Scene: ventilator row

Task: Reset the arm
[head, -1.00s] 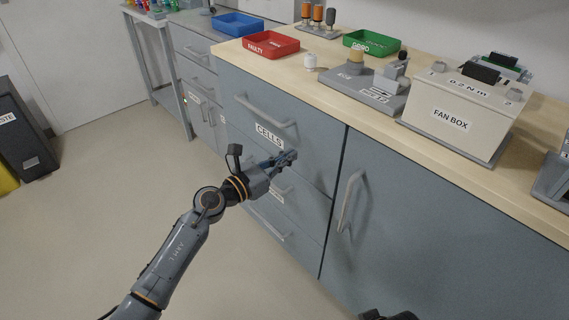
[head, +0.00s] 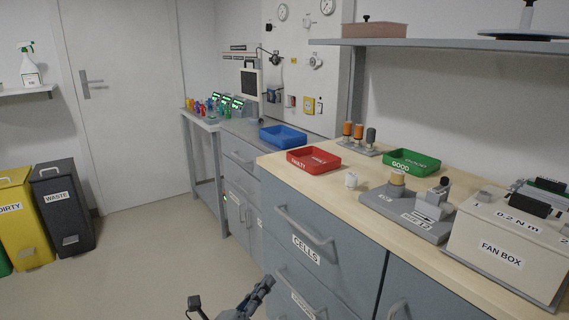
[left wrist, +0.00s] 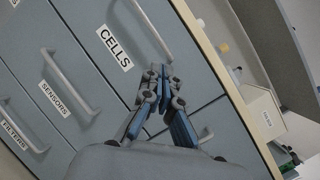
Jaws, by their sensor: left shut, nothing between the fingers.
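My left gripper (head: 262,290) shows at the bottom of the head view, in front of the grey drawer cabinet. It is shut and empty. In the left wrist view its fingers (left wrist: 160,82) meet in front of the drawer labelled CELLS (left wrist: 68,25), apart from the handle as far as I can tell. The CELLS drawer (head: 340,262) looks closed in the head view. My right gripper is not in view.
The wooden counter holds a red tray (head: 330,162), a green tray (head: 430,170), a grey fixture (head: 395,210) and the fan box (head: 488,232). A blue tray (head: 267,133) lies farther back. Yellow (head: 18,225) and dark (head: 62,215) bins stand at left. The floor (head: 150,265) between is clear.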

